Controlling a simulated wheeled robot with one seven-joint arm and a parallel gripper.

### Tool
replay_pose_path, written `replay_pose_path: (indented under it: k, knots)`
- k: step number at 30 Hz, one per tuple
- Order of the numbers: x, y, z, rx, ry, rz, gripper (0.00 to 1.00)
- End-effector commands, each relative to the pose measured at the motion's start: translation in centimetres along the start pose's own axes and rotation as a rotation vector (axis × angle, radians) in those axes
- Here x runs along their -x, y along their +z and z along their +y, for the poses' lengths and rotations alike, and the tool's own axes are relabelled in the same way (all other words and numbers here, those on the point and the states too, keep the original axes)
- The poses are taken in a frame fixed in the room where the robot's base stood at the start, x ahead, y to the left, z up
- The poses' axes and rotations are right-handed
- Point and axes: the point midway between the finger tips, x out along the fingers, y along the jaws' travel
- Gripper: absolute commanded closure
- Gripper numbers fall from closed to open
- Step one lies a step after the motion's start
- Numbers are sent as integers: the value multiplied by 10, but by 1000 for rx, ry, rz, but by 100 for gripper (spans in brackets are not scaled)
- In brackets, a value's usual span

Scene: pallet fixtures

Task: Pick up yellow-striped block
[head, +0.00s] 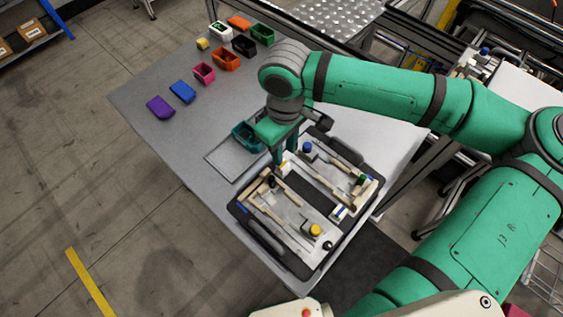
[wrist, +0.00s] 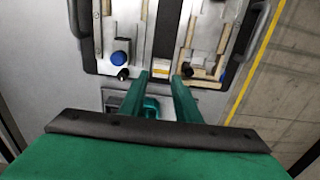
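A small white block with a yellow stripe (wrist: 161,69) sits at the edge of the pallet fixture (head: 244,228), between its two halves. In the head view the yellow-striped block (head: 283,165) shows just below my fingertips, partly hidden by them. My gripper (head: 284,160) points down over it. In the wrist view my gripper (wrist: 158,78) has its two fingers apart, with the block showing in the gap just beyond the tips. I cannot tell whether the fingers are level with the block or above it.
The fixture holds wooden-looking bars, a yellow knob (head: 315,229), a blue knob (head: 307,147) and another small pale block (head: 338,212). A teal bin (head: 247,137) stands close behind my gripper.

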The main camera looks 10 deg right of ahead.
Motion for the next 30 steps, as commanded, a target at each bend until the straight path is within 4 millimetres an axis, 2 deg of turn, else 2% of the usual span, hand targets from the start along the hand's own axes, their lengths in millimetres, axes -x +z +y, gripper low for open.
replay_pose_path:
  k: [8, 18, 26, 27, 30]
  knots:
    - [-20, -1, -1, 2, 0, 0, 70]
    - [-61, -4, -3, 3, 1, 1, 70]
    - [-65, -4, -3, 3, 1, 1, 70]
    - [-64, -4, -3, 3, 1, 1, 73]
    - [-64, -4, -2, 3, 1, 1, 97]
